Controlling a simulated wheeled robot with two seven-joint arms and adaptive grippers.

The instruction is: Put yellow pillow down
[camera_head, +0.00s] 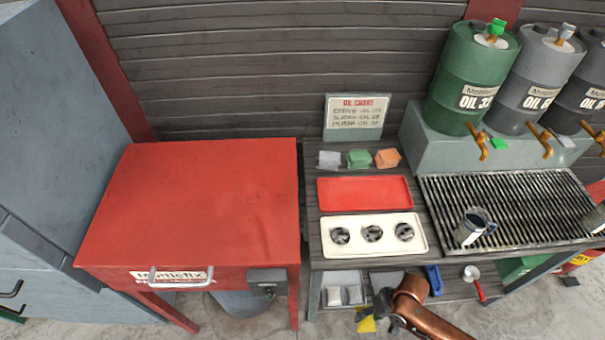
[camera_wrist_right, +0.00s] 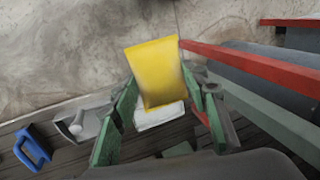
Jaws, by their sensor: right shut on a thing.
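The yellow pillow (camera_head: 366,322) is small and flat, and shows only partly at the bottom of the head view, beside my right gripper (camera_head: 375,313). In the right wrist view the yellow pillow (camera_wrist_right: 154,72) is between the green fingers of my right gripper (camera_wrist_right: 158,88), which is shut on it. It is off the floor, near the front edge of the workbench's lower shelf; its exact height is hard to tell. My left gripper is in neither view.
Grey, green and orange pillows (camera_head: 358,158) lie in a row at the workbench's back. In front are a red tray (camera_head: 364,193) and a cream tray (camera_head: 330,249) with dark round parts. The lower shelf holds grey trays and a blue-handled item (camera_head: 434,280). A red cabinet (camera_head: 205,200) stands left.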

